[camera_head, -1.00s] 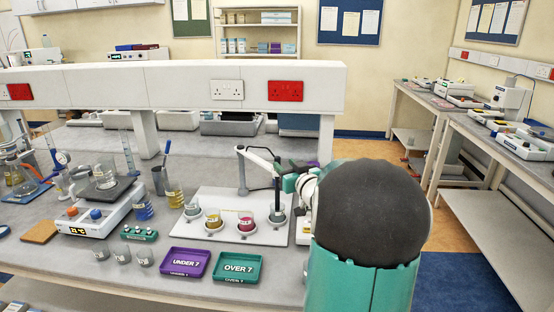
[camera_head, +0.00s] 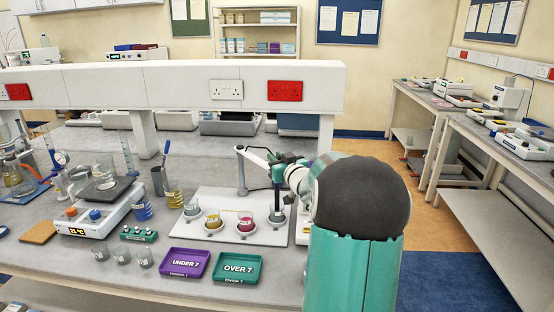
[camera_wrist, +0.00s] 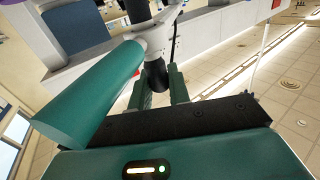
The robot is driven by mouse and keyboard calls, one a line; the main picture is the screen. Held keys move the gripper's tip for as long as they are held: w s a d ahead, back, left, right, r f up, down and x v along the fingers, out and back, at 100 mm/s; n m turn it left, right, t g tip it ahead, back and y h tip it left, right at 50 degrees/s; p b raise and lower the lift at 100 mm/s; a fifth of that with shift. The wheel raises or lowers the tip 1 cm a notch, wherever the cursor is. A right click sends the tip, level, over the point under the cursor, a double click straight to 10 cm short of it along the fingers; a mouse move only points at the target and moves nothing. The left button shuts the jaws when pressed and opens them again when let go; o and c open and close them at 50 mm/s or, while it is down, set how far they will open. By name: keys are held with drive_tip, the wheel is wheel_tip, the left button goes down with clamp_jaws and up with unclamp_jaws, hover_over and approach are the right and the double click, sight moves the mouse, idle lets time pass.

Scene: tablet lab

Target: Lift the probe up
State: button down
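The probe (camera_head: 277,198) is a dark upright rod hanging from a jointed white arm (camera_head: 254,157) on the white tray. It is over the rightmost beaker (camera_head: 277,217); I cannot tell whether its tip is inside it. My gripper (camera_head: 279,165) is at the probe's upper part, coming from the right. In the wrist view, my two teal fingers (camera_wrist: 162,88) stand on either side of the dark probe (camera_wrist: 155,73), seemingly shut on it. The exact contact is hard to see.
Several beakers of coloured liquid stand on the white tray (camera_head: 215,242). In front are a purple "UNDER 7" tray (camera_head: 184,264) and a green "OVER 7" tray (camera_head: 239,268). A hotplate (camera_head: 100,207) and glassware fill the left. A white shelf (camera_head: 200,84) runs behind.

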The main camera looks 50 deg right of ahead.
wheel_tip(320, 180, up, 8)
drive_tip(key=shift+r, duration=0.1)
idle(0.4)
drive_tip(key=c, duration=1.4)
unclamp_jaws()
drive_tip(key=shift+o, duration=0.2)
drive_tip(key=v, duration=1.3)
drive_tip(key=shift+s+a, duration=0.15)
drive_tip(key=shift+s, duration=0.2)
